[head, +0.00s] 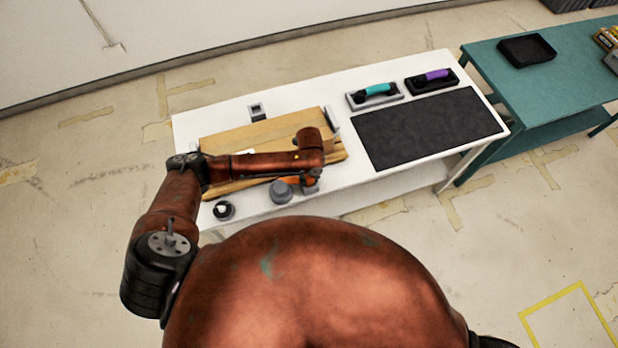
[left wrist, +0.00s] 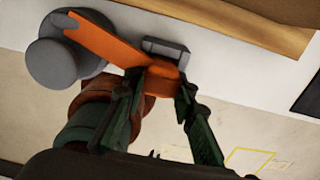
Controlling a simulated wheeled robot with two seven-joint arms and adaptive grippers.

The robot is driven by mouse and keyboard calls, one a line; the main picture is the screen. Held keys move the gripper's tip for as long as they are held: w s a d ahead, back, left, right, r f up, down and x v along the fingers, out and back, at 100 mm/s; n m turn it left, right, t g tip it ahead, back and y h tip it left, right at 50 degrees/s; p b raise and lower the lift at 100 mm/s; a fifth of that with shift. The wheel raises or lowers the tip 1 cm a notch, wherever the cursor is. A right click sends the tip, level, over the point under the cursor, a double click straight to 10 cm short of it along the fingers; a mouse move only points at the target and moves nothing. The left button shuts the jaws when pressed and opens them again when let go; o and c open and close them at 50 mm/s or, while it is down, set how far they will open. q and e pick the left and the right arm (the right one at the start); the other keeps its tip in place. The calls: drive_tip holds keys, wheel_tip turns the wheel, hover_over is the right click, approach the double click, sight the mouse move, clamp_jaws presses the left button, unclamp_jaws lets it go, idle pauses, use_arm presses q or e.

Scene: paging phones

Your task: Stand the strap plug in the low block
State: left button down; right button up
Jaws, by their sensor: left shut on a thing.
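The orange strap plug (left wrist: 112,48) runs from a grey round piece at the upper left of the left wrist view to my left gripper (left wrist: 160,85). My left gripper is shut on its orange end. In the head view, a sliver of orange (head: 289,181) shows beside my left gripper (head: 311,181), at the table's front edge. A low grey block (left wrist: 166,48) lies just beyond the fingertips; I cannot tell whether it touches the plug. Its top is partly hidden by the orange part. My right gripper is out of view.
On the white table (head: 370,185), a wooden board (head: 265,132) lies under my left arm. A grey round piece (head: 281,191) and a dark round piece (head: 223,210) stand in front. A dark mat (head: 430,128), teal handset (head: 377,90) and purple handset (head: 436,75) are at right.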

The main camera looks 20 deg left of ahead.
sight(309, 178)
use_arm(q)
drive_tip(key=shift+f, duration=0.45)
drive_tip(key=c, duration=2)
unclamp_jaws()
drive_tip(key=shift+o, duration=0.6)
wheel_tip(309, 178, up, 5)
drive_tip(key=p, duration=0.4)
wheel_tip(309, 178, up, 6)
drive_tip(key=p, duration=0.6)
drive_tip(key=shift+r, duration=0.1)
